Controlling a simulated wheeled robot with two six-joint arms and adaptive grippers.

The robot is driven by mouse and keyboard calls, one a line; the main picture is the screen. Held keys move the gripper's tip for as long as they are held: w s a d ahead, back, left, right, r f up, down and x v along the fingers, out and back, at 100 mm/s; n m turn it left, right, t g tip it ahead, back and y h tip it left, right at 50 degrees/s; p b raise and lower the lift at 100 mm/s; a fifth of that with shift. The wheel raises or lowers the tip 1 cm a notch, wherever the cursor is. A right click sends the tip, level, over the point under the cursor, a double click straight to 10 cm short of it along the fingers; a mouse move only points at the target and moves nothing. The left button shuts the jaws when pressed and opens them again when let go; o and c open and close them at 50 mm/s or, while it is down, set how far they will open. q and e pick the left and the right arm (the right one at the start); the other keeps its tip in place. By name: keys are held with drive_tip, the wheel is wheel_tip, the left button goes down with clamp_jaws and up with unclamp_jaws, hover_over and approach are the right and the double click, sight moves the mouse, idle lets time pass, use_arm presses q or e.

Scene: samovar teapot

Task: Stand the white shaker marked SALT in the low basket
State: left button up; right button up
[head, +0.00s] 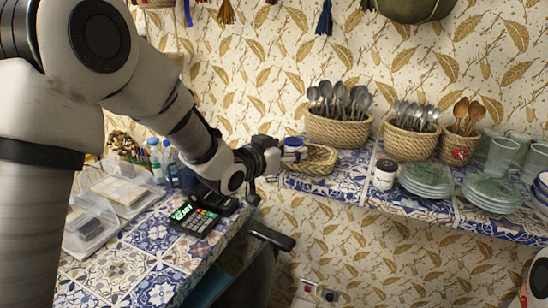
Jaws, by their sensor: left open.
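The low basket (322,160) is a shallow woven oval at the left end of the tiled shelf. My left gripper (298,155) is at the basket's left side, open, its fingers pointing right. A small white thing with a blue top (294,143) shows right at the fingers, at the basket's left end; I cannot tell whether it is inside the basket or behind it, and no lettering is readable. A white shaker with a dark top (385,175) stands upright on the shelf further right, apart from the gripper; its marking is too small to read. My right gripper is out of view.
Tall baskets of spoons (338,128) stand along the wall behind the shelf. Stacked green plates (427,180) and glasses (502,156) fill the right. A card terminal (194,218), bottles (158,160) and clear boxes (122,190) are on the left counter. A gap separates counter and shelf.

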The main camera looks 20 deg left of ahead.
use_arm(q)
drive_tip(key=b+v, duration=0.1)
drive_tip(key=v, duration=0.6)
drive_tip(key=shift+s, duration=0.25)
